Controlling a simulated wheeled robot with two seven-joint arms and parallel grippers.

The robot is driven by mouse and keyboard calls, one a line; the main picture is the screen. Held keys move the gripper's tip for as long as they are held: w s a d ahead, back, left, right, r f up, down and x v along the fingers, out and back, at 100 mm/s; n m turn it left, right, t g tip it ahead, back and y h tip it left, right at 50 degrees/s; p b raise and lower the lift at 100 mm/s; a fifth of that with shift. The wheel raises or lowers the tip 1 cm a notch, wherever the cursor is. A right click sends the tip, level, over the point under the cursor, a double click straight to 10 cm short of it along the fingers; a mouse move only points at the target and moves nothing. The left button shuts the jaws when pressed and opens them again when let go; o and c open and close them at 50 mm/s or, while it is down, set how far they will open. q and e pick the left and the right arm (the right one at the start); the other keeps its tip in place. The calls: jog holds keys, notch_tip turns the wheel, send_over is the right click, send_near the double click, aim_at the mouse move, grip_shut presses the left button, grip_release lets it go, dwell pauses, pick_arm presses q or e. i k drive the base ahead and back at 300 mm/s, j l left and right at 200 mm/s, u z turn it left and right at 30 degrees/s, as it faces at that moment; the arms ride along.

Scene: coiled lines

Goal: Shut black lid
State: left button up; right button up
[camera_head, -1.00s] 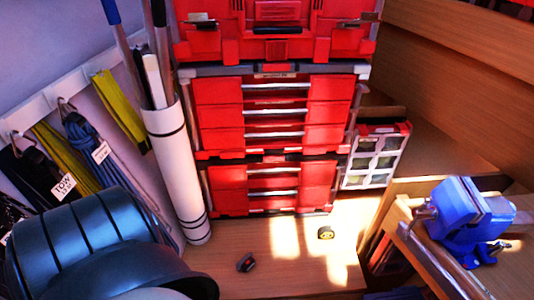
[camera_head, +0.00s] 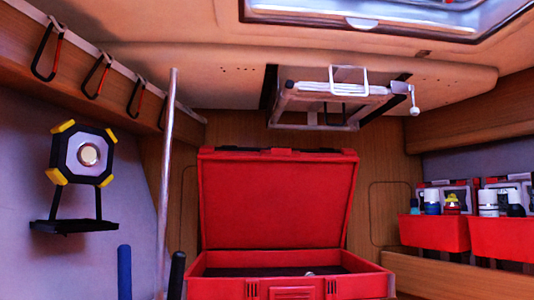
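No black lid shows in the current head view. The only lid I see is the red lid (camera_head: 275,203) of a red toolbox (camera_head: 291,290). It stands raised and open at the back of the box, its inner face toward me. The box's inside is dark, with a small pale item at its front edge. Neither of my grippers is in view.
Blue and black handles (camera_head: 124,272) and a tall metal pole (camera_head: 166,180) stand left of the toolbox. A work light (camera_head: 88,152) and carabiners (camera_head: 47,52) are on the left wall. Red bins (camera_head: 434,233) sit right. A crank-handled frame (camera_head: 335,100) hangs above.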

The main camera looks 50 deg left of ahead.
aim_at(269, 198)
jog(key=l+u, duration=0.1)
jog(key=u, duration=0.6)
jog(key=k+l+u, duration=0.1)
jog(key=u, duration=0.25)
